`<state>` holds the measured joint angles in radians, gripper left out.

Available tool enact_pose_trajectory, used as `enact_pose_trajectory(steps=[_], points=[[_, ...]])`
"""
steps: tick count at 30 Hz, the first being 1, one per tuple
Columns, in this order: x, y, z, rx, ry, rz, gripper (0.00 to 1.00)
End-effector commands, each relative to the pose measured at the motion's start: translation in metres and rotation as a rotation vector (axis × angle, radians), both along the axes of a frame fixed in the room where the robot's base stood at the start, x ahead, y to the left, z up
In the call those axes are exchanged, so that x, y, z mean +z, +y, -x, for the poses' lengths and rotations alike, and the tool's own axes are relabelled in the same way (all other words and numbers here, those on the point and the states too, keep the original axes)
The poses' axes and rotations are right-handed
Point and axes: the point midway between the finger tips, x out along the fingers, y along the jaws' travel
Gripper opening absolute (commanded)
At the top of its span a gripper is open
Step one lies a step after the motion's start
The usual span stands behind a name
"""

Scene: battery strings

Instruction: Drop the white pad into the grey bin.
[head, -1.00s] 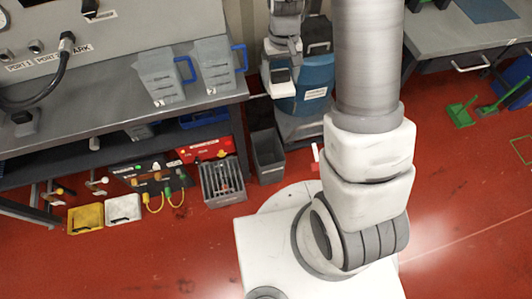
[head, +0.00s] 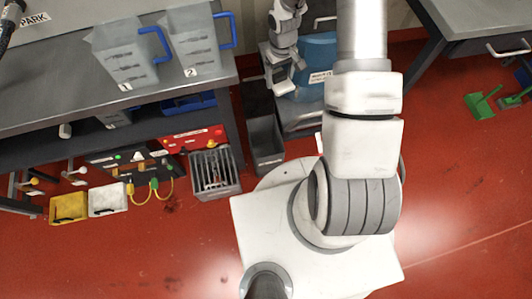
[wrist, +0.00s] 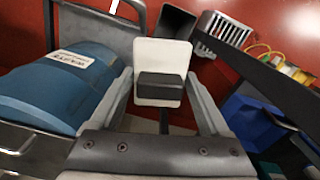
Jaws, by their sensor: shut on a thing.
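In the wrist view my gripper (wrist: 160,95) is shut on the dark block-shaped grip of the white pad (wrist: 160,57). The pad shows as a pale upright panel between the two fingers. The grey bin (wrist: 174,20) shows beyond the pad's upper edge, partly hidden by it. In the head view the grey bin (head: 267,142) stands on the red floor between the bench's end and the blue drum. The end of my arm is above and behind the bin there; I cannot make out the fingers or the pad clearly in that view.
A blue drum (head: 318,68) stands close right of the bin. A metal cage basket (head: 215,172) is left of it. A bench (head: 60,105) carries two clear jugs (head: 130,55). Yellow (head: 68,207) and white (head: 107,199) boxes sit on the floor at left.

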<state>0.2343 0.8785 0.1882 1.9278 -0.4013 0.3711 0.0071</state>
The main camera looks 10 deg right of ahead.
Motion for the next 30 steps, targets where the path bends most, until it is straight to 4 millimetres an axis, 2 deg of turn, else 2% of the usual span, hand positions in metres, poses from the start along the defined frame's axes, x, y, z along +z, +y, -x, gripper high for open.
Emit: enact_pose_trajectory(steps=[1, 3, 9, 12, 16, 23, 30], points=[[-0.046, 0.001, 0.001, 0.027, 0.007, -0.003, 0.2], [-0.086, 0.003, 0.0, 0.066, 0.006, -0.004, 0.2], [-0.192, 0.017, 0.005, 0.165, 0.005, -0.002, 0.2], [-0.228, 0.024, 0.008, 0.199, 0.004, -0.001, 0.2], [-0.257, 0.031, 0.012, 0.224, 0.002, 0.002, 0.2], [-0.277, 0.035, 0.014, 0.233, 0.0, 0.001, 0.2], [-0.306, 0.035, 0.013, 0.234, 0.0, 0.002, 0.2]])
